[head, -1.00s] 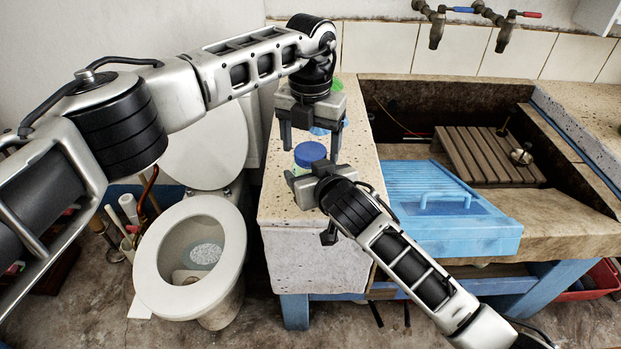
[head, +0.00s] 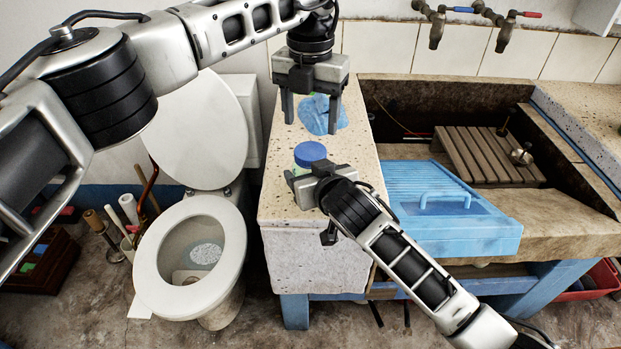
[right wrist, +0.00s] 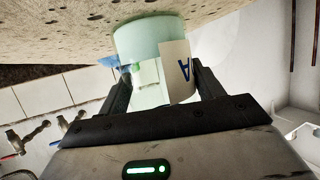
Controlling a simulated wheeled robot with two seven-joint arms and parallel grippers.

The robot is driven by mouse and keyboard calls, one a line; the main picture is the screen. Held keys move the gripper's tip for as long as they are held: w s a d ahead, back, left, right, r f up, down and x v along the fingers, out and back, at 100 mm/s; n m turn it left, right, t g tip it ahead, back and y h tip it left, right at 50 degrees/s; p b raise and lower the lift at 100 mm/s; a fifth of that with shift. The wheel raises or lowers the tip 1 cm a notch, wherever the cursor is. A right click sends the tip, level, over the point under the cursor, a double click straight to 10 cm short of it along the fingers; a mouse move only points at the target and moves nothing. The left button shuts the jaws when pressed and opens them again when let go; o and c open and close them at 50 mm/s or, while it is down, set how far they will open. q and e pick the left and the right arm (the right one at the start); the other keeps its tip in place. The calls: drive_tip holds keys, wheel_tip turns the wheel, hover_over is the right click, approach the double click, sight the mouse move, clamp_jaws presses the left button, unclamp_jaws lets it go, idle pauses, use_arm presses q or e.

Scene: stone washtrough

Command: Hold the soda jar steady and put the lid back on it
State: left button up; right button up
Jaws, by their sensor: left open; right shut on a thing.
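The soda jar (head: 304,164) is pale green and stands upright near the left end of the stone counter. The blue lid (head: 310,152) rests on top of it and looks about level; whether it is fully seated I cannot tell. My right gripper (head: 308,181) is shut around the jar's side. The right wrist view shows the jar (right wrist: 143,42) between the fingers, its base against the counter, with a label marked "A"; the lid is hidden there. My left gripper (head: 311,116) is open and empty, fingers pointing down, above and behind the lid, clear of it.
A crumpled blue cloth or bag (head: 322,121) lies on the counter (head: 352,185) behind the jar. The toilet (head: 190,250) stands left of the counter.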

sight(311, 151)
use_arm(q)
drive_tip(key=shift+r, duration=0.85)
drive_tip(key=shift+f, duration=4.05)
drive_tip(key=c, duration=0.8)
drive_tip(key=o, duration=1.1)
drive_tip(key=shift+c, duration=0.2)
drive_tip(key=shift+r, duration=0.15)
